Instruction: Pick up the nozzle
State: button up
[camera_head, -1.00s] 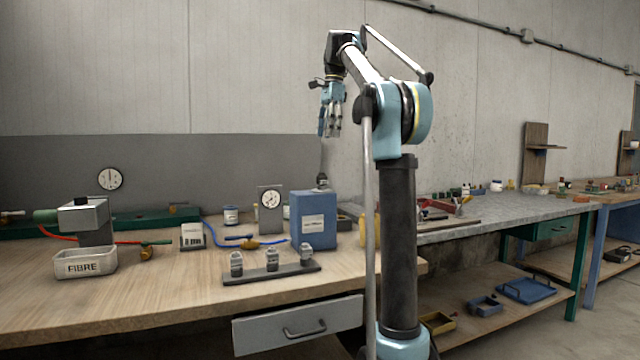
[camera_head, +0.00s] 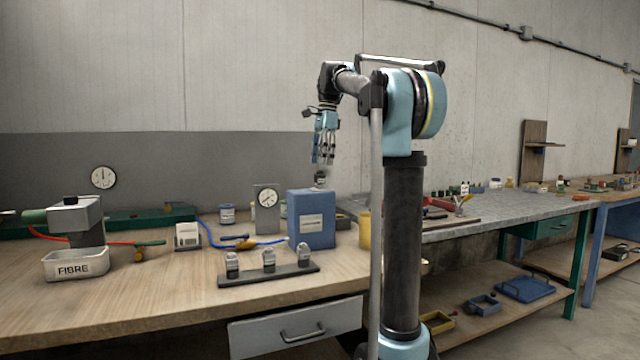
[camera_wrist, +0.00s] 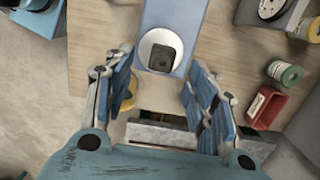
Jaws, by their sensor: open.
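A small grey, dark-tipped nozzle-like piece (camera_head: 320,181) stands on top of a blue box (camera_head: 313,221) on the wooden bench. My gripper (camera_head: 323,160) points down, open and empty, just above this piece. In the wrist view its fingers (camera_wrist: 163,88) are spread to the left and right, with the piece beyond them. Several similar small pieces (camera_head: 269,259) stand on a dark rack (camera_head: 290,275) in front of the box.
A round gauge on a stand (camera_head: 266,200) is left of the box, and a yellow container (camera_head: 364,228) is right of it. A blue hose (camera_head: 220,243) lies behind the rack. A white FIBRE tray (camera_head: 76,265) stands at left. The bench's front is mostly bare.

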aim_at(320, 174)
jog(key=shift+w+a+f, duration=0.1)
jog(key=shift+a+f, duration=0.1)
jog(key=shift+f, duration=1.55)
jog(key=shift+a+f, duration=0.15)
jog(key=shift+f, duration=1.6)
jog(key=c, duration=1.2)
